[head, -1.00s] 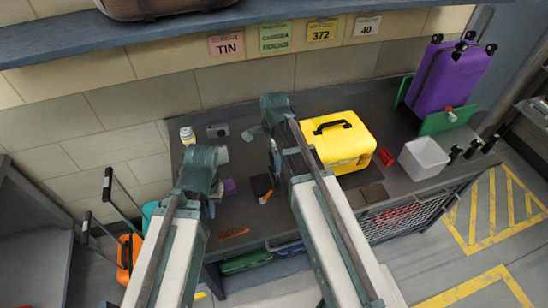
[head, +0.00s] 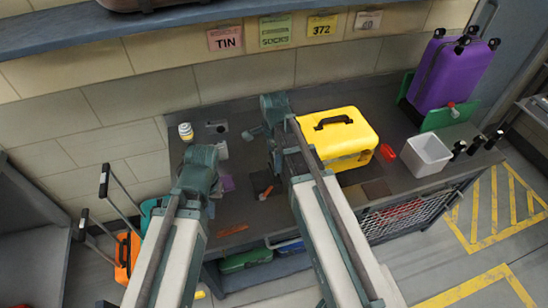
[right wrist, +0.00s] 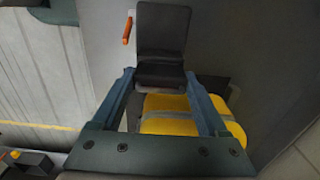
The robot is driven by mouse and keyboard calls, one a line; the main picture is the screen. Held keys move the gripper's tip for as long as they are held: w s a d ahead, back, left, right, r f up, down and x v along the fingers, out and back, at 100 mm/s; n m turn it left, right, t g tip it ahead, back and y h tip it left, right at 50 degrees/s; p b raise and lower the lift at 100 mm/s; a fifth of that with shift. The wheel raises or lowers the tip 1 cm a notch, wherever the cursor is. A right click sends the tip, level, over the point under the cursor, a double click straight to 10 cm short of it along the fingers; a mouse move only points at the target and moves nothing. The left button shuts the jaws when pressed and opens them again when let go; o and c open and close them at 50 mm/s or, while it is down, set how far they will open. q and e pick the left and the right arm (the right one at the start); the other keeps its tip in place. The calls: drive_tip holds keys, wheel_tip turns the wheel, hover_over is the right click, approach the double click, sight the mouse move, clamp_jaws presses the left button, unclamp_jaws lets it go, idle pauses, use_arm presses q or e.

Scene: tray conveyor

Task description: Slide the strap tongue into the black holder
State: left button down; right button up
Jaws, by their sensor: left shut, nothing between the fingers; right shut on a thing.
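My right gripper (right wrist: 160,78) is shut on a black piece in the right wrist view, with a black panel (right wrist: 163,30) just beyond it. This looks like the black holder. In the head view a dark flat piece (head: 262,182) shows beside my right gripper (head: 274,166), whose fingertips are mostly hidden by my arm. A small orange piece (head: 266,192) lies by it, and also shows left of the panel in the wrist view (right wrist: 127,28). I cannot tell which part is the strap tongue. My left gripper (head: 208,200) is shut and empty, near a purple block (head: 227,183).
A yellow case (head: 350,150) stands right of my right gripper on the dark bench. A red piece (head: 386,152) and a white bin (head: 428,155) are further right. A purple suitcase (head: 452,75) stands at the back right. An orange strip (head: 232,229) lies near the front edge.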

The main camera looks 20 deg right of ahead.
drive_tip(key=shift+f+b, duration=0.95)
drive_tip(key=shift+f, duration=0.15)
drive_tip(key=o, duration=1.3)
drive_tip(key=shift+r, duration=0.1)
drive_tip(key=shift+r, duration=0.15)
wheel_tip(320, 180, up, 14)
drive_tip(key=p, duration=1.4)
drive_tip(key=shift+f, duration=0.25)
